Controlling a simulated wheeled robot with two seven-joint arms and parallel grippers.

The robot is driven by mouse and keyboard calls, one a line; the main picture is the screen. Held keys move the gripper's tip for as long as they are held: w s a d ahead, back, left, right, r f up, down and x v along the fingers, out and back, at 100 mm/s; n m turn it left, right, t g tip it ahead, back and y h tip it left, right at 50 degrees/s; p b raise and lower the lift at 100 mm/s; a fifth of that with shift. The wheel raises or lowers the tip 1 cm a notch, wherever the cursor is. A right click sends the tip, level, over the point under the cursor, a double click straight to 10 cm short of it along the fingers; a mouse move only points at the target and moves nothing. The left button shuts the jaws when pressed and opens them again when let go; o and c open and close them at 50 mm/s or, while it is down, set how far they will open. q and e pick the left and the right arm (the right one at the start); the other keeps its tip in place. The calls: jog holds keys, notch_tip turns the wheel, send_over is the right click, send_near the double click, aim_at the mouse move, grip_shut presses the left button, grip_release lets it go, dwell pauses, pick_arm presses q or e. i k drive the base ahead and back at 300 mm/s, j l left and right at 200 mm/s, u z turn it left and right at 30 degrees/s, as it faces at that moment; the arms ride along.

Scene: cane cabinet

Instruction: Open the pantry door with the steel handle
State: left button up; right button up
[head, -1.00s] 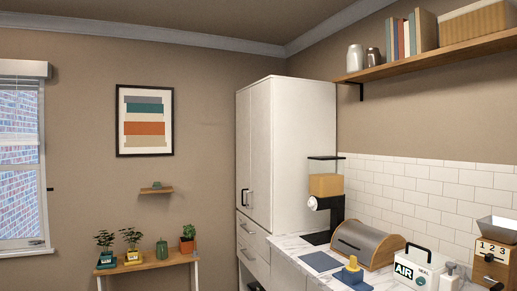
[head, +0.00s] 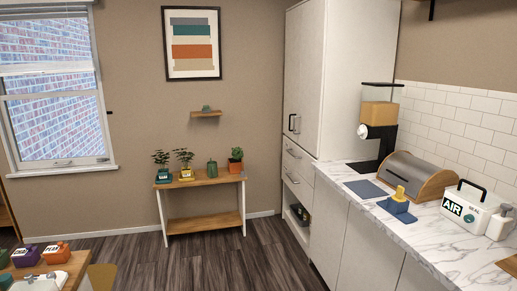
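The tall white pantry cabinet (head: 345,60) stands in the back corner in the head view. Two narrow upright doors on its front look closed. Two small vertical handles sit side by side low on the doors: a black handle (head: 290,122) on the left and a steel handle (head: 297,124) on the right. Drawers with handles (head: 292,153) lie below the doors, with an open shelf space under them. Neither of my grippers is in view.
A marble counter (head: 430,225) runs along the right, holding a coffee grinder (head: 378,120), a bread box (head: 415,175) and a white AIR box (head: 468,205). A plant bench (head: 205,182) stands at the back wall. The dark wood floor (head: 215,265) is clear before the cabinet.

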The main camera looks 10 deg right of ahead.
aim_at(315, 12)
jog(key=i+z, duration=0.1)
jog(key=i, duration=0.55)
jog(key=i+z, duration=0.15)
jog(key=i, duration=0.45)
jog(key=i+z, duration=0.1)
jog(key=i, duration=0.55)
jog(key=i+j+z, duration=0.1)
jog(key=i, duration=0.55)
jog(key=i+j+z, duration=0.15)
jog(key=i+j, duration=0.15)
jog(key=i, duration=0.3)
